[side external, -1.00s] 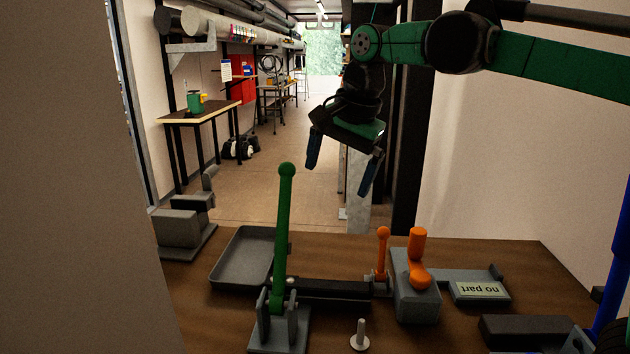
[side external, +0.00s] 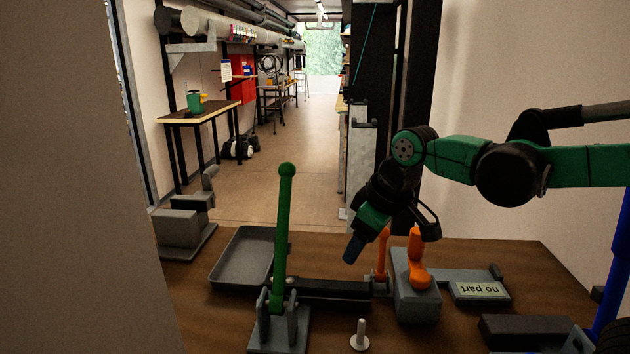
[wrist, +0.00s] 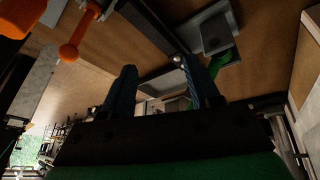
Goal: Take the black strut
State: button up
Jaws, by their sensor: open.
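The black strut (side external: 330,289) lies flat on the brown table, between the foot of the green lever and the foot of the thin orange lever. Part of it is hidden behind the green lever. In the wrist view the strut (wrist: 150,32) shows as a dark bar beyond my fingers. My gripper (wrist: 160,78) is open, with two blue fingers apart and nothing between them. In the side view one blue fingertip (side external: 353,250) shows above the strut, apart from it; the other finger is hard to make out.
The upright green lever (side external: 284,230) stands in a grey bracket left of the strut. The thin orange lever (side external: 383,255) and a grey block with an orange handle (side external: 417,262) stand to its right. A grey tray (side external: 243,275) lies behind left, and a pale peg (side external: 360,335) stands in front.

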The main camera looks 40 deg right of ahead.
aim_at(317, 283)
jog(key=w+f+n+g, duration=0.1)
jog(key=w, duration=0.1)
jog(key=w+f+n+g, duration=0.1)
jog(key=w+f+n, duration=0.1)
jog(key=w, duration=0.1)
jog(key=w+f+n+g, duration=0.1)
jog(key=w+n+g, duration=0.1)
jog(key=w, duration=0.1)
jog(key=shift+w+a+f, duration=0.2)
jog(key=shift+a+f, duration=0.1)
jog(key=shift+a, duration=0.05)
jog(key=shift+w+f+n, duration=0.15)
jog(key=shift+f+n, duration=0.1)
jog(key=shift+n, duration=0.05)
jog(key=shift+w+f+g, duration=0.1)
jog(key=shift+f+g, duration=0.2)
notch_tip(317, 283, down, 6)
jog(key=shift+f, duration=0.2)
jog(key=c, duration=0.8)
jog(key=shift+r, duration=2.6)
